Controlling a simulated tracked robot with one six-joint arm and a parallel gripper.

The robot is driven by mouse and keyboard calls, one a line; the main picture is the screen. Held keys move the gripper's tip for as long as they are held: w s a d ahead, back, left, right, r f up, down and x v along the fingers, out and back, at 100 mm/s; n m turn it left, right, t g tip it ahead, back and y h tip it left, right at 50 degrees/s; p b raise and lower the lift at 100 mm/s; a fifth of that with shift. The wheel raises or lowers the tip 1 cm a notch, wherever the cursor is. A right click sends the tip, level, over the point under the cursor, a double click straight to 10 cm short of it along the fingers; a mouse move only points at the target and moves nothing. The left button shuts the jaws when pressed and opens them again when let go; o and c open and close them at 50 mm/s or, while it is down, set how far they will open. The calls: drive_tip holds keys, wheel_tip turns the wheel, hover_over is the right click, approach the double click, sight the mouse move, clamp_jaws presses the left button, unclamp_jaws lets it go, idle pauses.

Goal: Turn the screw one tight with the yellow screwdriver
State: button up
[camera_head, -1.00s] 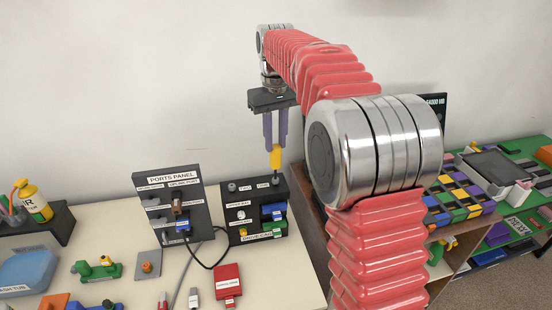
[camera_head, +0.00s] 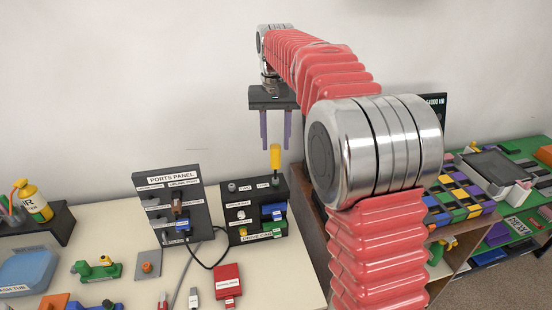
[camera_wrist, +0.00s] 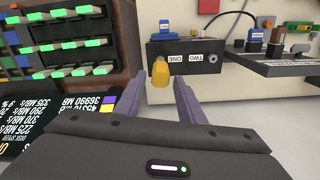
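The yellow screwdriver (camera_head: 275,157) stands upright on top of the black drive cage box (camera_head: 238,210), at the end with the label ONE. Screw one is hidden under its tip. In the wrist view the yellow handle (camera_wrist: 161,74) shows between and just beyond my fingers. My gripper (camera_head: 275,146) points down above the screwdriver, with its purple fingers spread apart and empty. The fingers also show spread in the wrist view (camera_wrist: 159,90). A second grey screw head (camera_head: 232,187) sits on the box top by the label TWO.
The ports panel (camera_head: 172,207) stands left of the box, with a black cable between them. A red labelled block (camera_head: 228,281) lies in front. A dark rack with green-lit slots (camera_wrist: 62,45) is close on the left in the wrist view.

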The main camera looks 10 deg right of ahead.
drive_tip(key=shift+r, duration=3)
drive_tip(key=shift+r, duration=0.15)
wheel_tip(320, 180, up, 7)
drive_tip(key=shift+w, duration=0.1)
